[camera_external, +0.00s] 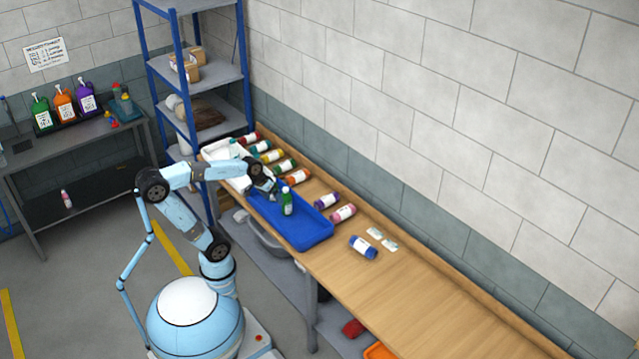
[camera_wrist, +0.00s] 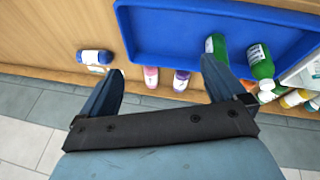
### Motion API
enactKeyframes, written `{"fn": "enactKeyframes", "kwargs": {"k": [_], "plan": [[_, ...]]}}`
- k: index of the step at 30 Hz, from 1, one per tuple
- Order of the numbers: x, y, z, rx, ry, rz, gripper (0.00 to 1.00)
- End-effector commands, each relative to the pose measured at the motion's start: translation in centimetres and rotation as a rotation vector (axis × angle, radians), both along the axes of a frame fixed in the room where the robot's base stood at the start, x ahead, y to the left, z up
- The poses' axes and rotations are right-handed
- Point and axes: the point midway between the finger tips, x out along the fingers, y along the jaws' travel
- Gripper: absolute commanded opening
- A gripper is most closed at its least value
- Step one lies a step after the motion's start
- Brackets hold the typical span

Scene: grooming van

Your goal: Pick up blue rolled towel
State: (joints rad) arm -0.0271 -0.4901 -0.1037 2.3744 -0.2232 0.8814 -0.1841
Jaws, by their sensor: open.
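The blue rolled towel (camera_external: 363,247) appears as a blue roll with a white band, lying on the wooden bench to the right of the blue tray. It also shows in the wrist view (camera_wrist: 95,57), at the left, just beyond the left finger. My gripper (camera_external: 272,188) is above the blue tray, well to the left of the towel in the external view. In the wrist view my gripper (camera_wrist: 160,75) has its two fingers wide apart with nothing held between them.
Purple (camera_external: 327,201) and pink (camera_external: 344,213) rolls lie behind the tray. Small white cards (camera_external: 382,239) lie beside the towel. The bench's right part is clear; a wall runs behind.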

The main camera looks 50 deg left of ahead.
Motion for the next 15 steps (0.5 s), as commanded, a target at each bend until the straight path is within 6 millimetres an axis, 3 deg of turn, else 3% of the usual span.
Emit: {"fn": "enactKeyframes", "kwargs": {"k": [15], "plan": [[11.5, -10.2, -4.0, -0.361, 0.28, 0.275, 0.97]]}}
